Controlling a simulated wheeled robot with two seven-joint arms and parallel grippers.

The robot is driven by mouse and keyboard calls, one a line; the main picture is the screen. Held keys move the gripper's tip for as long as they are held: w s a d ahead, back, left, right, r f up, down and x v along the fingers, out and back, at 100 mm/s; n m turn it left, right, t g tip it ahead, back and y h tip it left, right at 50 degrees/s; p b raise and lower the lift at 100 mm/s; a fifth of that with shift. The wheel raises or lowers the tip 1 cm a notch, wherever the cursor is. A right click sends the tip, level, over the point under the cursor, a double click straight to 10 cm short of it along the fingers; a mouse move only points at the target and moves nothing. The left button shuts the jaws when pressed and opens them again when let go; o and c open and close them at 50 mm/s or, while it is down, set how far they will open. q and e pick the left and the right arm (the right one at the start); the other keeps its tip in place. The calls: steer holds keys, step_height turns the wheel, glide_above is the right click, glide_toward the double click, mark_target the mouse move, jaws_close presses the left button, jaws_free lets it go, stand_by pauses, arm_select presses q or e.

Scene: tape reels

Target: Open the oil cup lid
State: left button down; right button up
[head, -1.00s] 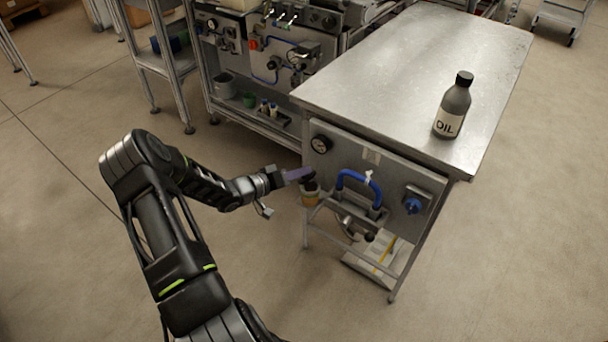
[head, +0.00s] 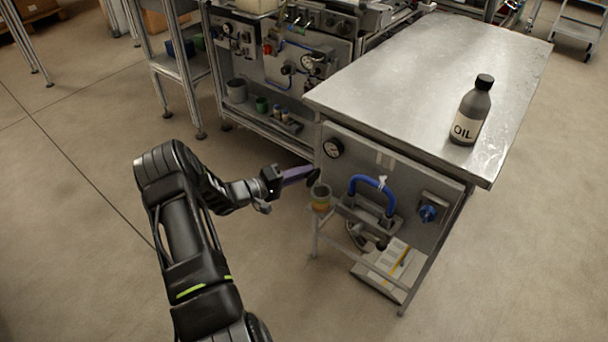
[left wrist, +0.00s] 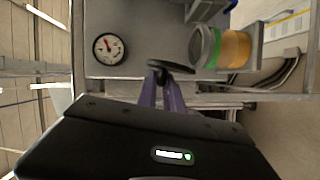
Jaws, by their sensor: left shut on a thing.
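The oil cup (head: 321,196) is mounted at the left front corner of the panel under the table. It has an amber body and its top is open. In the left wrist view the cup (left wrist: 236,49) shows a grey rim and a green band. My left gripper (head: 304,174) has purple fingers and is shut on the black lid (head: 314,177), just above and left of the cup. In the left wrist view the lid (left wrist: 171,67) is a dark disc at the fingertips, apart from the cup's rim. My right gripper is not in view.
A dark bottle labelled OIL (head: 470,112) stands on the metal table (head: 410,75). The panel holds a gauge (head: 333,148), a blue hose (head: 372,182) and a blue knob (head: 428,213). A shelf bench (head: 270,125) stands behind. The floor in front is clear.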

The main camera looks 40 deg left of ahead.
arm_select(q)
steer(key=shift+a, duration=0.1)
steer(key=c, duration=1.5)
jaws_free()
steer(key=v, duration=0.7)
steer(key=shift+s+a, duration=0.1)
steer(key=shift+s, duration=0.3)
